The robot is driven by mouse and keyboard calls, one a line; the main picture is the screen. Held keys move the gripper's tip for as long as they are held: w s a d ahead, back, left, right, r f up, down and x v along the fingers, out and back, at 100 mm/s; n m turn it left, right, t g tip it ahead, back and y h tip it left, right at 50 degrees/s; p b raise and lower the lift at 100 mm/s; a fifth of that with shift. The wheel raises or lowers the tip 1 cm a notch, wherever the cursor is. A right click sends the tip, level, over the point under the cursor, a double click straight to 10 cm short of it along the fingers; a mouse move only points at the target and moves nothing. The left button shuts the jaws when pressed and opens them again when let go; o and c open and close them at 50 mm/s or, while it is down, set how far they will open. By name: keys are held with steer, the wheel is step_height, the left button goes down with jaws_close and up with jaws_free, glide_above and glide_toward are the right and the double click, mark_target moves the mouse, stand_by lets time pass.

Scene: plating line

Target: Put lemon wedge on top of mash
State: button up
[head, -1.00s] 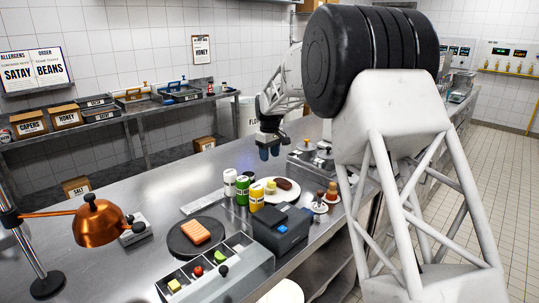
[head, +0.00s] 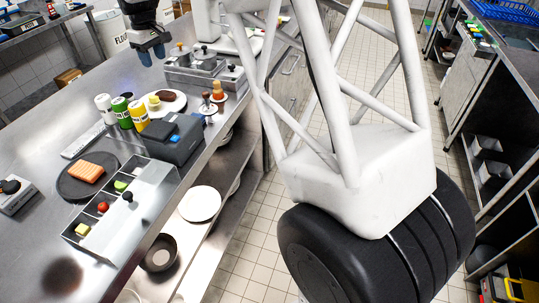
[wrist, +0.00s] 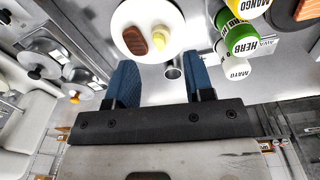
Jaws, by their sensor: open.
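A white plate (head: 178,108) on the steel counter holds a brown patty (head: 165,95) and a pale yellow lump that looks like the mash (head: 154,102). In the wrist view the patty (wrist: 134,40) and the lump (wrist: 160,38) lie side by side on the plate. My gripper (head: 152,53) is open and empty above the counter, behind the plate; its blue fingers (wrist: 160,65) show in the wrist view. A compartment tray (head: 72,238) holds a yellow piece (head: 82,230), a red piece (head: 102,207) and a green piece (head: 120,186). I cannot tell which is the lemon wedge.
A black-knobbed lid (head: 135,215) covers part of the tray. A dark grey box (head: 178,138) stands between tray and plate. Several sauce bottles (head: 122,112) stand left of the plate. A dark round board (head: 70,188) holds an orange slab (head: 86,171). Lidded pots (head: 205,62) stand beyond the plate.

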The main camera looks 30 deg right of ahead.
steer(key=s+d+r+m, duration=0.1)
steer(key=s+d+r, duration=0.2)
steer(key=s, duration=0.4)
steer(key=s+d+r+m, duration=0.1)
steer(key=s+d+r, duration=0.15)
steer(key=s, duration=0.55)
steer(key=s+d+f+m, duration=0.2)
steer(key=s, duration=1)
steer(key=s+d+f+m+t, duration=0.1)
steer(key=s+d+f, duration=0.1)
steer(key=s, duration=1.1)
steer(key=s+d+f+m+t, duration=0.1)
steer(key=s+d, duration=0.3)
steer(key=s, duration=0.9)
steer(key=shift+f+m, duration=0.8)
steer(key=shift+f, duration=0.1)
